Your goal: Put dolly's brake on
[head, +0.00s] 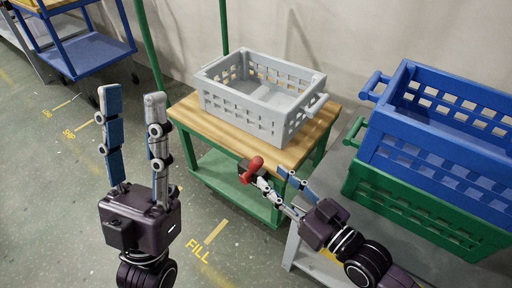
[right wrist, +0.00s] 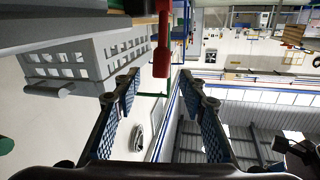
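The dolly (head: 205,127) has a wooden top on a green frame and stands in the middle of the head view. Its brake lever (head: 252,170) is red, on a dark mount at the dolly's front edge. My right gripper (head: 271,177) is open and empty, with its fingertips close to the lever. In the right wrist view the red lever (right wrist: 161,57) hangs above and just beyond the gap between the open fingers (right wrist: 160,90); I cannot tell whether they touch. My left gripper (head: 132,96) is open and empty, pointing up, left of the dolly.
A grey crate (head: 240,109) sits on the dolly. At right, a blue crate (head: 425,145) is stacked on a green crate (head: 400,205) on a grey stand. A blue cart (head: 92,52) stands at the back left.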

